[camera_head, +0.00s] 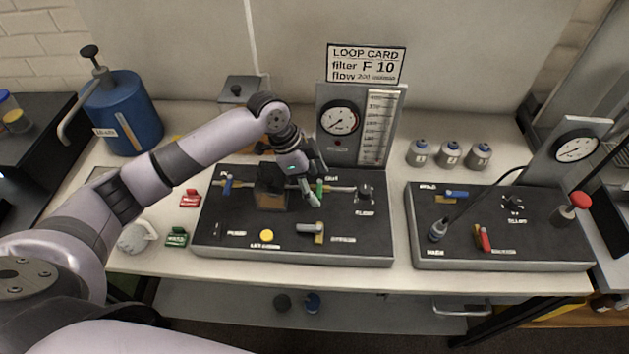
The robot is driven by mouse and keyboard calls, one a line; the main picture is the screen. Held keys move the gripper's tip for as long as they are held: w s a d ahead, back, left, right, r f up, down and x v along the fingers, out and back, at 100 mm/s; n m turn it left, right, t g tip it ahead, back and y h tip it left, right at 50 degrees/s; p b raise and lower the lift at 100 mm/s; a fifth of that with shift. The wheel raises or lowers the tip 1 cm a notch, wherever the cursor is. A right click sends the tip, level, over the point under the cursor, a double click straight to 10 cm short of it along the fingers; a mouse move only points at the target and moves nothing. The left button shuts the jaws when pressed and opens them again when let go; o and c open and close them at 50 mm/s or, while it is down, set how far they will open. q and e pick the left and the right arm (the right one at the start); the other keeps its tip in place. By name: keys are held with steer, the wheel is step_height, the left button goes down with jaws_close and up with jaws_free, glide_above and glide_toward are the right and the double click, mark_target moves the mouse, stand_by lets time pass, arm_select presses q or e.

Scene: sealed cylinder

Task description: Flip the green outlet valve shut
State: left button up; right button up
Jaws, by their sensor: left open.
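The green outlet valve handle (319,188) sits on the pipe on the left black panel (350,240), just left of the black knob. The handle points up and down in the picture, across the pipe line. My left gripper (313,186) is open and over the valve, with its fingers pointing down beside the green handle. Whether a finger touches the handle I cannot tell. The gripper hides part of the pipe and of the label behind it. My right gripper is not in view.
A blue valve handle (228,184) is at the pipe's left end. A gauge and flow tube board (345,150) stands close behind the gripper. A black knob (365,193) is to the right. A second panel (500,255), small bottles (449,154) and a blue tank (124,115) stand around.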

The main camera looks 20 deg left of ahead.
arm_select(q)
steer(key=shift+r, duration=0.1)
steer(key=v, duration=1.1)
steer(key=shift+a+r, duration=0.25)
steer(key=shift+r, duration=0.1)
